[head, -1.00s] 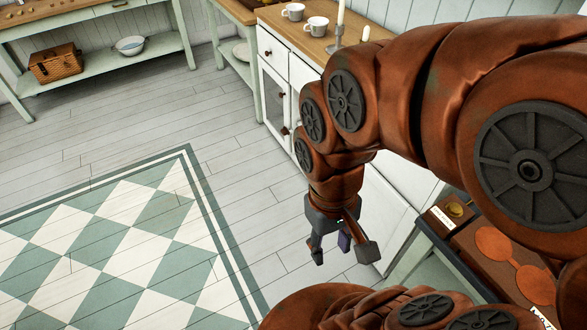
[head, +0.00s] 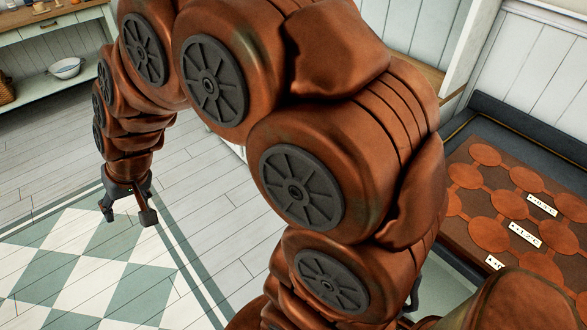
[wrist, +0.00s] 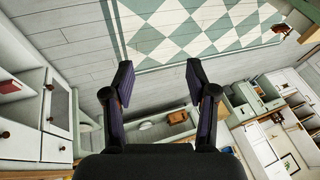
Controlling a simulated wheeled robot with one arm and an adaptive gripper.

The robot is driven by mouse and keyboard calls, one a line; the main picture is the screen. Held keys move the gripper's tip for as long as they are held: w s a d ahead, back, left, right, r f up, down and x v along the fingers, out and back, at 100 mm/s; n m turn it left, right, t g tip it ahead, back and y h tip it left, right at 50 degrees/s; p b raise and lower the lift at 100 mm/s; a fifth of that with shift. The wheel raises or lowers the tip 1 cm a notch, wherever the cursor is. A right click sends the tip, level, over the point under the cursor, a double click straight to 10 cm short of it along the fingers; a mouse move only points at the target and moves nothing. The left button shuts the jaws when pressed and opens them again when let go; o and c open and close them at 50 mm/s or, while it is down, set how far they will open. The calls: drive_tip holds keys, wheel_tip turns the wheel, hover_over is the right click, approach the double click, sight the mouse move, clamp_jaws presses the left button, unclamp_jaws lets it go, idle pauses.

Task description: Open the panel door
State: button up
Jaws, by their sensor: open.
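My gripper (head: 129,209) is open and empty, hanging over the floor at the left of the head view. In the wrist view its two dark fingers (wrist: 160,82) are spread wide apart, with nothing between them. A white cabinet (wrist: 30,148) with several dark round knobs stands at the left of the wrist view, apart from the fingers. I cannot tell which of its fronts is the panel door. In the head view my arm hides most of the area where the cabinet stands.
A brown board with round pads (head: 475,205) lies on a dark-edged table at the right. A pale green shelf holding a white bowl (head: 66,68) is at the far left. The plank floor and the green-and-white checkered floor area (head: 90,270) are clear.

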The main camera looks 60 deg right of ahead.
drive_tip(key=w+d+f+m+t+h+b, duration=0.1)
drive_tip(key=w+d+f+m+t+b, duration=0.15)
drive_tip(key=w, duration=0.45)
drive_tip(key=w+d+f+m+t+b, duration=0.1)
drive_tip(key=w+d+f+b, duration=0.15)
drive_tip(key=w, duration=0.45)
drive_tip(key=w+d+f+m+t+h+b, duration=0.3)
drive_tip(key=w+d+f+m+h+b, duration=0.3)
drive_tip(key=w+d, duration=0.55)
drive_tip(key=s+d+f+m+g+h+b, duration=0.35)
drive_tip(key=d+f, duration=0.55)
drive_tip(key=d, duration=0.4)
drive_tip(key=s+d+f+m+g+h+b, duration=0.25)
drive_tip(key=d+f+h+b, duration=0.2)
drive_tip(key=d+f, duration=0.6)
drive_tip(key=s+d+f+m+g+h+b, duration=0.3)
drive_tip(key=s+d+f+g, duration=0.15)
drive_tip(key=s+d, duration=0.35)
drive_tip(key=s+d+f+m+g+h+b, duration=0.25)
drive_tip(key=s+d+g, duration=0.35)
drive_tip(key=s, duration=0.3)
drive_tip(key=shift+m+y, duration=0.25)
drive_tip(key=shift+m, duration=0.05)
drive_tip(key=shift+f+b+x, duration=0.2)
drive_tip(key=shift+b+x, duration=0.25)
drive_tip(key=shift+x, duration=1.3)
drive_tip(key=shift+f+b+x, duration=0.2)
drive_tip(key=shift+b+x, duration=0.25)
drive_tip(key=shift+x, duration=1.3)
